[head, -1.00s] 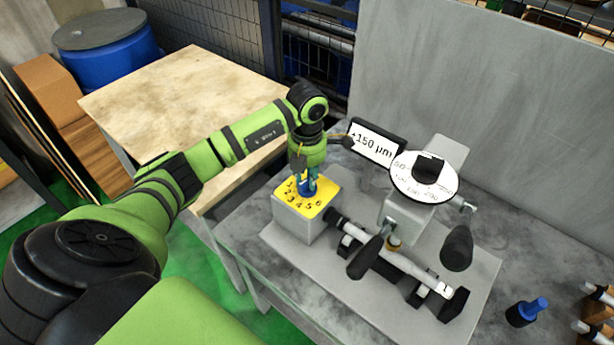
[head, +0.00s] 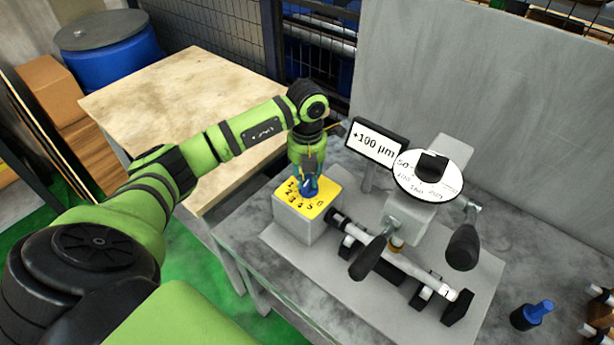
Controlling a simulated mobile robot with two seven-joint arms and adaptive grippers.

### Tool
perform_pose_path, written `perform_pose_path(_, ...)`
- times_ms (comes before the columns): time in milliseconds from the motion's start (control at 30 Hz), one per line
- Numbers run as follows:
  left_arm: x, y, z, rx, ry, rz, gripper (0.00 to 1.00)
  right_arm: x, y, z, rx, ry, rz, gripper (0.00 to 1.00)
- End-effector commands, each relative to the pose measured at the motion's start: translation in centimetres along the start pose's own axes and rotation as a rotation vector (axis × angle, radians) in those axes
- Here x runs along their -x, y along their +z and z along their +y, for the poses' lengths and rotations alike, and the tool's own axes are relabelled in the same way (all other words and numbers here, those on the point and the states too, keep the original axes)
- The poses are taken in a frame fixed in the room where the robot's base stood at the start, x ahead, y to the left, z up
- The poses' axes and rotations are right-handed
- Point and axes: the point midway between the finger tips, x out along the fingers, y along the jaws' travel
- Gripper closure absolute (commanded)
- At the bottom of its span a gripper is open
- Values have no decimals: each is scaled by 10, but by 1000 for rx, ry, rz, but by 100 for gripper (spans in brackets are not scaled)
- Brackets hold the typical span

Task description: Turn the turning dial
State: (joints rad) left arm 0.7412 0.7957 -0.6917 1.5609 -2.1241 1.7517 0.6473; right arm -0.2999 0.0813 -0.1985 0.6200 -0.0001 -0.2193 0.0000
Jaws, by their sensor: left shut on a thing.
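The turning dial is a blue knob (head: 309,190) on the yellow numbered top (head: 297,207) of a grey box, in the head view's middle. My left gripper (head: 308,178) points down from above and is shut on the blue knob; its fingers hide part of the knob. A white display (head: 374,142) behind the box reads +100 µm. My right gripper is not in view.
A round white gauge (head: 428,180) with black handles and a long cylindrical shaft (head: 405,264) stand right of the box on a grey plate. A blue-topped black item (head: 531,314) is at lower right. A wooden table (head: 180,95) is at left.

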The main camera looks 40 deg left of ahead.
Motion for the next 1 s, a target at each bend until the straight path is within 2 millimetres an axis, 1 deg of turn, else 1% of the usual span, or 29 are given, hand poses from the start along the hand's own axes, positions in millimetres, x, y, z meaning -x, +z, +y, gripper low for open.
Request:
perform_pose_path(233, 2, 2, 0, 1, -1, -8, 100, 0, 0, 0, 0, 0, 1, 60)
perform_pose_path(267, 2, 2, 0, 2, -1, -9, 71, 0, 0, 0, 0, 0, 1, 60)
perform_pose_path(300, 2, 2, 0, 1, -1, -8, 55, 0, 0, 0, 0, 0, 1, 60)
perform_pose_path(333, 2, 2, 0, 1, -1, -8, 51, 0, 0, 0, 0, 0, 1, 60)
perform_pose_path(633, 1, 1, 0, 0, 0, -3, 51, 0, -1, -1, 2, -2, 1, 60)
perform_pose_path(733, 6, 1, 0, -1, -1, -5, 51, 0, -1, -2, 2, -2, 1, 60)
perform_pose_path(867, 25, 2, 0, 0, 0, -8, 51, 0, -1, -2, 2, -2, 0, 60)
perform_pose_path(1000, 56, 2, 0, -1, -1, -10, 51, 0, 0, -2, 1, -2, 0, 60)
